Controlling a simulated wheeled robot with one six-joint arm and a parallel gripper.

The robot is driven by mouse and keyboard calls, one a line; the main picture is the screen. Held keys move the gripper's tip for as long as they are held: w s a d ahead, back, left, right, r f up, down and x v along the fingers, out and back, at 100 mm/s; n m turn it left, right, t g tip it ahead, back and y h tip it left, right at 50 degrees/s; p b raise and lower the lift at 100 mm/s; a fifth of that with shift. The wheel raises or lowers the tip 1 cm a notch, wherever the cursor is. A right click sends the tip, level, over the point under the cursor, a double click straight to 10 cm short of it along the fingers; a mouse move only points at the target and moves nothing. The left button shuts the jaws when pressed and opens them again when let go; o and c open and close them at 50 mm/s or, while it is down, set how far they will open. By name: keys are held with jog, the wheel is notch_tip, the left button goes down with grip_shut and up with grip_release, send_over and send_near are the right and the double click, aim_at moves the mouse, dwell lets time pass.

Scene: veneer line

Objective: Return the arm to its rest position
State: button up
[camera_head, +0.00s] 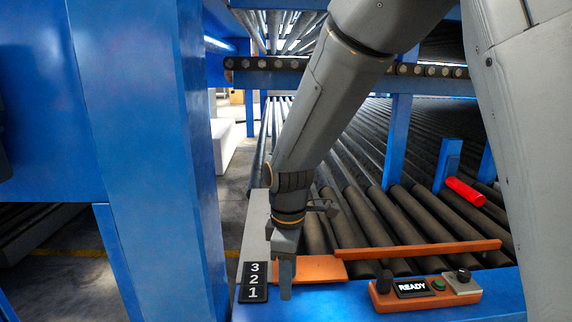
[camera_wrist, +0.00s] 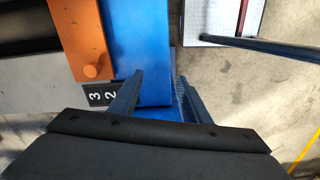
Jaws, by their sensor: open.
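My arm reaches down from the top of the head view, and my gripper (camera_head: 286,288) points down at the front blue rail of the roller line. It is beside the black number plate (camera_head: 253,282) marked 3, 2, 1 and in front of an orange plate (camera_head: 322,269). In the wrist view my gripper (camera_wrist: 160,78) has its two fingers apart over the blue rail (camera_wrist: 142,45), with nothing between them. The number plate (camera_wrist: 100,94) is left of the fingers, partly hidden. Whether the fingers touch the rail I cannot tell.
An orange bar (camera_head: 420,249) lies across the dark rollers (camera_head: 385,215). An orange control box (camera_head: 384,300) with a READY display and a green button sits on the rail at right. A red cylinder (camera_head: 465,191) is farther back. A blue post (camera_head: 145,130) stands close at left.

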jog(key=s+d+f+m, duration=0.1)
jog(key=s+d+m, duration=0.3)
jog(key=d+m, duration=0.4)
jog(key=s+d+f+m+t+b, duration=0.1)
jog(key=s+d+m, duration=0.3)
jog(key=d+m, duration=0.4)
jog(key=d, duration=0.3)
dwell(0.3)
